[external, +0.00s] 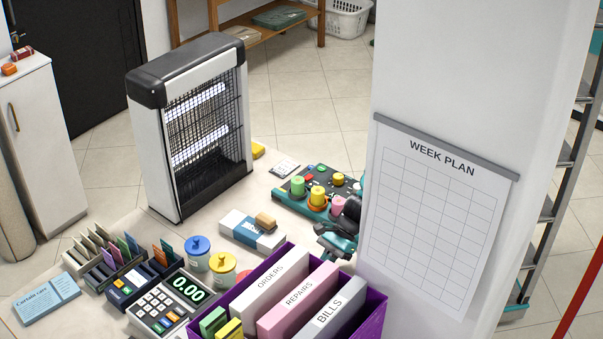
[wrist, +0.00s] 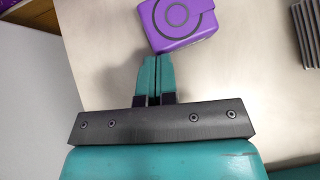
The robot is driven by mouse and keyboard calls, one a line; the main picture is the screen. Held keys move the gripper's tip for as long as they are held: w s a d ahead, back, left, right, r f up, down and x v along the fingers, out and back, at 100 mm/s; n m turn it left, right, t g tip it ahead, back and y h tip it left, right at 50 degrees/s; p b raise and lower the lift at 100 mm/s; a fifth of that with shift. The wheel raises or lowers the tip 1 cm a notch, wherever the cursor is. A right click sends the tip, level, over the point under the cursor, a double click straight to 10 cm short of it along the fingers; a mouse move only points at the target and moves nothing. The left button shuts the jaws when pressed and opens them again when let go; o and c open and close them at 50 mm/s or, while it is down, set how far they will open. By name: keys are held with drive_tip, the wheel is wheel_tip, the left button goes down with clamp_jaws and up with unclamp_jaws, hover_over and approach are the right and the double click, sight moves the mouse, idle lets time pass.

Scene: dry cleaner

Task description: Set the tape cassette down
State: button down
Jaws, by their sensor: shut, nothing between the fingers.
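The tape cassette (wrist: 178,20), a purple block with a dark ring on its face, lies on the pale tabletop at the top of the wrist view. My gripper (wrist: 157,62) is shut and empty, its teal fingers pressed together. The fingertips end right at the cassette's lower edge; I cannot tell whether they touch it. In the external view my teal and black arm end (external: 337,240) is beside the white pillar, behind the purple file box. The fingertips and the cassette cannot be made out there.
The purple file box (external: 376,319) with binders stands in front of my arm. A white pillar (external: 450,60) with a week plan rises at right. A white-and-blue box (external: 243,233), colored jars, a calculator (external: 168,303) and a heater (external: 150,140) crowd the table. Dark ribbed pieces (wrist: 309,32) show at the wrist view's right.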

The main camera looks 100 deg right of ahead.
drive_tip(key=p+v, duration=0.9)
drive_tip(key=v, duration=0.1)
drive_tip(key=w+d+r+m+g+h, duration=0.15)
drive_tip(key=w+d+r+m, duration=0.25)
drive_tip(key=d+r+m, duration=0.6)
drive_tip(key=s+d+r+m+g, duration=0.1)
drive_tip(key=d+r+m, duration=0.35)
drive_tip(key=d, duration=0.35)
drive_tip(key=s+d+r+m+g, duration=0.1)
drive_tip(key=d+r+m, duration=0.35)
drive_tip(key=d, duration=0.35)
drive_tip(key=s+d+r+m+g, duration=0.1)
drive_tip(key=s+d+r+m, duration=0.1)
drive_tip(key=s+d+m, duration=0.6)
drive_tip(key=s+d+r+m+g, duration=0.2)
drive_tip(key=s+d+m, duration=0.7)
drive_tip(key=s, duration=0.2)
